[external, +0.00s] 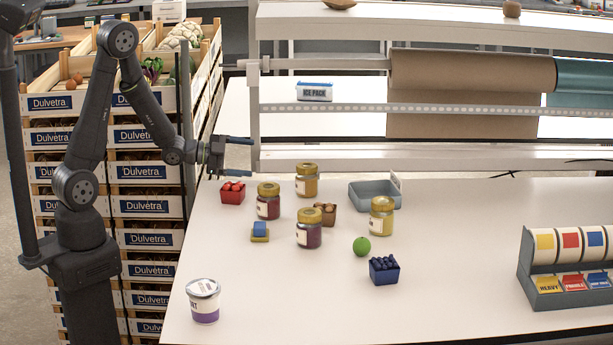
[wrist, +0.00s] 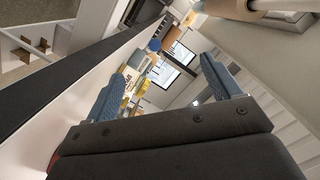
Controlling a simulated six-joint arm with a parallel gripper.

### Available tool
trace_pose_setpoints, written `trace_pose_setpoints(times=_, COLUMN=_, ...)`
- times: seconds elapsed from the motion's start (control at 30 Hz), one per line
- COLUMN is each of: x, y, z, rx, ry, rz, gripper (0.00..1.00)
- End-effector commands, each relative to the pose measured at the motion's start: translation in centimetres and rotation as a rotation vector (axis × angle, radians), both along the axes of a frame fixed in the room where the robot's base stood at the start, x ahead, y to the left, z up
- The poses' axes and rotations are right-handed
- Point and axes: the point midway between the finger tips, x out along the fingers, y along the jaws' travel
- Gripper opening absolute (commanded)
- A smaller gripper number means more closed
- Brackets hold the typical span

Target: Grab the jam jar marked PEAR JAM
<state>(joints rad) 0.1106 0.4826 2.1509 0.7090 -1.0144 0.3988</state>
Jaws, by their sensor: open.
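Several jam jars with gold lids stand upright on the white table, and their label text is too small to read. An amber jar (external: 306,184) stands at the back and a yellowish jar (external: 382,220) farther right. A dark red jar (external: 268,205) is on the left, and a dark purple-red jar (external: 309,234) is nearest the front. My gripper (external: 243,156) is open and empty, above the table's back left, left of and apart from all the jars. In the wrist view the blue fingers of my gripper (wrist: 162,76) are spread, with no clear jar between them.
Among the jars are a red berry punnet (external: 232,192), a brown punnet (external: 326,216) and a blue and yellow item (external: 260,232). A grey tray (external: 374,192), green fruit (external: 361,246) and blue punnet (external: 384,271) lie right. A white tub (external: 203,301) stands front left. A paper-roll rack (external: 440,152) borders the back.

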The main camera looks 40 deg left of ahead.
Motion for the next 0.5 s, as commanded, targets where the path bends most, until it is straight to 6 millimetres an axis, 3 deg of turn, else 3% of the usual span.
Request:
trace_pose_setpoints(times=0.03, x=2.7, y=-0.7, z=0.3, rx=0.026, ry=-0.009, rz=0.033, gripper=0.83)
trace_pose_setpoints(times=0.1, x=6.3, y=-1.5, z=0.5, rx=0.069, ry=-0.002, rz=0.092, gripper=0.83)
trace_pose_setpoints(times=0.2, x=10.6, y=-3.2, z=0.8, rx=0.127, ry=0.035, rz=0.162, gripper=0.83)
trace_pose_setpoints(times=0.33, x=14.5, y=-6.1, z=1.3, rx=0.189, ry=0.114, rz=0.225, gripper=0.83)
trace_pose_setpoints(times=0.5, x=17.2, y=-11.2, z=2.1, rx=0.245, ry=0.253, rz=0.259, gripper=0.83)
